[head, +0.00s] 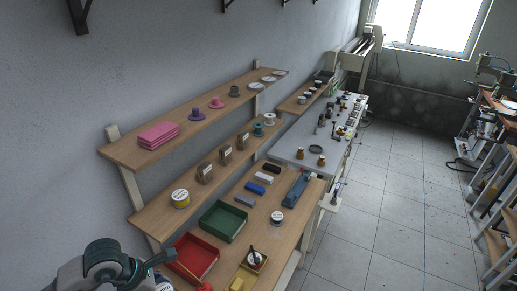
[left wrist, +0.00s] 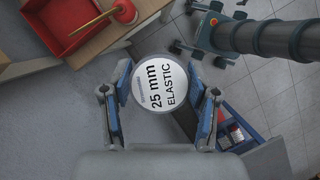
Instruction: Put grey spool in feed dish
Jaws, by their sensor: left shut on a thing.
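My left gripper (left wrist: 160,92) is shut on a round roll (left wrist: 161,84) with a white face that reads "25 mm ELASTIC". The roll sits between both fingers, over the floor beside the table edge. In the head view my left arm is at the bottom left, and its gripper (head: 163,280) is partly cut off by the frame's edge. A small grey spool (head: 235,91) stands on the top shelf, away from the gripper. I cannot tell which item is the feed dish; a dark round dish (head: 316,149) lies on the grey table. My right gripper is in neither view.
A red tray (head: 193,259) and a green tray (head: 224,222) stand on the near wooden table, close to my left gripper. Pink and purple spools (head: 196,114) stand on the top shelf.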

